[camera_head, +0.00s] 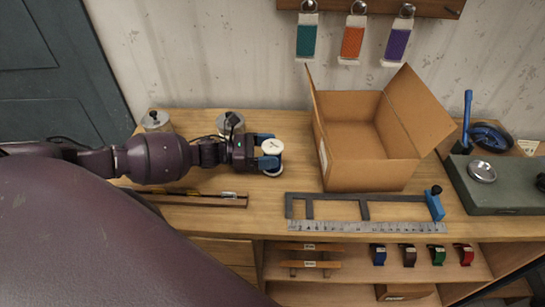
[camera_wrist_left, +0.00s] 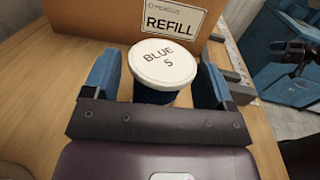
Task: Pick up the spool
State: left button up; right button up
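The spool (camera_head: 272,147) has a round white top and stands upright on the workbench, left of the cardboard box. My right gripper is not in view.
An open cardboard box (camera_head: 370,175) stands right of the spool, labelled "REFILL" in the wrist view. A dark frame with a ruler (camera_head: 365,227) lies in front. A narrow wooden tray (camera_head: 200,200) lies front left. Metal-lidded jars (camera_head: 155,120) stand behind my arm.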

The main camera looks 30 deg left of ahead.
pick_arm(q)
jog(key=c, duration=0.8)
jog(key=shift+r, duration=0.1)
